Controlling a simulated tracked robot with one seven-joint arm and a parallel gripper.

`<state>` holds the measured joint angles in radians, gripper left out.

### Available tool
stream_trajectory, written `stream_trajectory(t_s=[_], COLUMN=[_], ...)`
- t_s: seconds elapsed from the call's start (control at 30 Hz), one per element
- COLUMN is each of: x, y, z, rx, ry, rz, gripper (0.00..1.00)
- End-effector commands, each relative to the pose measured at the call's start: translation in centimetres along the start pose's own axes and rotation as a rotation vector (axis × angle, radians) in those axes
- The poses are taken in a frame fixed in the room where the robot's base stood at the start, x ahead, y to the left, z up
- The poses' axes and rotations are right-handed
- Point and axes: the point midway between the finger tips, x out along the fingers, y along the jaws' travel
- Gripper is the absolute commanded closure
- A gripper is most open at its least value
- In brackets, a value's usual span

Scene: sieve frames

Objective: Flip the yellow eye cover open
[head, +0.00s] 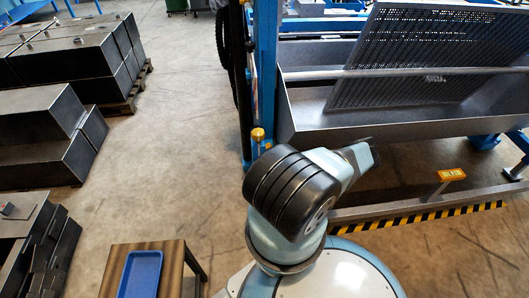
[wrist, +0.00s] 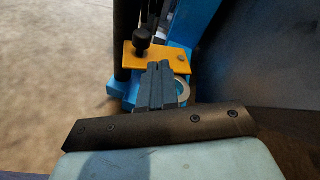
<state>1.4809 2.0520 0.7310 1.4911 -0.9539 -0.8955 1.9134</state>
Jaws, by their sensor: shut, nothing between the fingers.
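The yellow eye cover (wrist: 180,60) is a flat orange-yellow plate with a black knob (wrist: 142,37) on its left part. It lies over a blue bracket in the wrist view. Part of a pale ring (wrist: 183,91) shows below the plate, right of my fingers. My gripper (wrist: 158,66) is shut and empty, its fingertips overlapping the plate's near edge in the picture. I cannot tell whether they touch it. In the head view, a small yellow part (head: 258,135) shows on the blue post, and I cannot tell whether it is the cover.
A blue post (head: 266,70) stands beside the grey trough (head: 390,128) with its tilted perforated screen (head: 410,60). A blue tray (head: 140,275) rests on a wooden stand. Dark blocks stand left; floor between is clear.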

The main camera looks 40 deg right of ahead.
Motion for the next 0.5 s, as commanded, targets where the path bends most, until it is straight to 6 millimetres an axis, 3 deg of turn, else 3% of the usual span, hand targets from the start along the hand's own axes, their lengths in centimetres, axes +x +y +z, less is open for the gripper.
stream_trajectory(t_s=[0.03, 0.5], x=[0.12, 0.50], y=[1.16, 1.62], z=[0.73, 1.12], rx=[0.009, 0.012], ry=[-0.008, -0.011], rz=[0.015, 0.017], gripper=[1.00, 1.00])
